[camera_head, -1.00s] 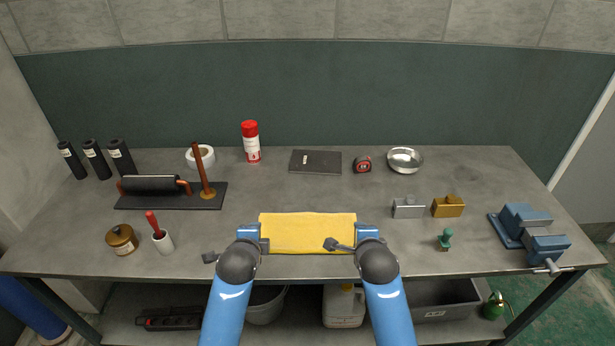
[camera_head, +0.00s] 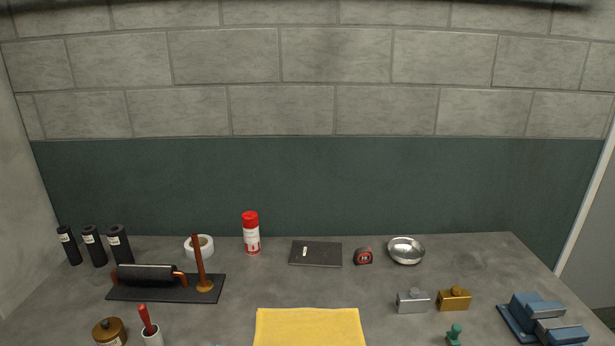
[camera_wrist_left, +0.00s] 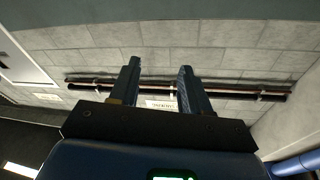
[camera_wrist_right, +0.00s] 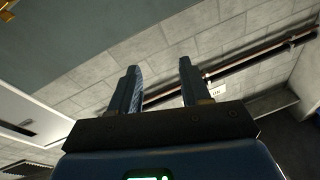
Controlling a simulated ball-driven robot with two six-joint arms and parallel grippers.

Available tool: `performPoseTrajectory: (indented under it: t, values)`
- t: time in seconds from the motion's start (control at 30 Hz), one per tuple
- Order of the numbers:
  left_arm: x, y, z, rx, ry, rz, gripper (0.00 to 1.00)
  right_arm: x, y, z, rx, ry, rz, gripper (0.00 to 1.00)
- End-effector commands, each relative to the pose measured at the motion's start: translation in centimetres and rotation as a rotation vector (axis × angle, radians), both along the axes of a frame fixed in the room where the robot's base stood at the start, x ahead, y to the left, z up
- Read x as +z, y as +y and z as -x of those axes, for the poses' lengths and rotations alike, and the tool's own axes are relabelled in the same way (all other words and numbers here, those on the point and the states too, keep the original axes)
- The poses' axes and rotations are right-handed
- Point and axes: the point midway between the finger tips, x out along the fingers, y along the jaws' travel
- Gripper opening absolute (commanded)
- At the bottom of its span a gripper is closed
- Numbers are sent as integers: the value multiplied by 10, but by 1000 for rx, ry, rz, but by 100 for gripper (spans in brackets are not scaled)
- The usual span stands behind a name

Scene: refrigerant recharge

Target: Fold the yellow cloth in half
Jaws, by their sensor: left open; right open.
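The yellow cloth (camera_head: 310,328) lies flat on the grey workbench at the bottom middle of the head view. Its near part is cut off by the frame edge. Neither gripper shows in the head view. My left gripper (camera_wrist_left: 158,85) is open in the left wrist view, with nothing between its fingers. It faces the block wall and a dark pipe. My right gripper (camera_wrist_right: 158,85) is open and empty in the right wrist view, also facing the wall and pipe. The cloth is not seen in either wrist view.
The workbench (camera_head: 375,295) is clear right around the cloth. A black mat (camera_head: 125,294) with a roller is at left. A red-capped can (camera_head: 251,234), a dark flat pad (camera_head: 315,253), a tape measure (camera_head: 363,257) and a metal bowl (camera_head: 406,251) stand behind. A blue vise (camera_head: 540,318) is at right.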

Motion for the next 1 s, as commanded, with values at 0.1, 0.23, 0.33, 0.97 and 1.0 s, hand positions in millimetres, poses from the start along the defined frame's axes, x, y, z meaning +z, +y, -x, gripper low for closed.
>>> performPoseTrajectory:
  t: [0.1,0.23,0.33,0.97,1.0]
  values:
    - [-10,17,51,-2,-10,136,47,-9,-17,51,-47,-42,122,47]
    - [-17,32,101,10,-3,237,47,-17,-32,101,-94,-51,208,47]
    - [-25,42,135,32,29,267,47,-25,-42,135,-118,-20,230,47]
    - [-64,58,204,118,209,260,47,-64,-58,204,-155,175,235,47]
    - [-64,58,204,118,209,260,47,-64,-58,204,-155,175,235,47]
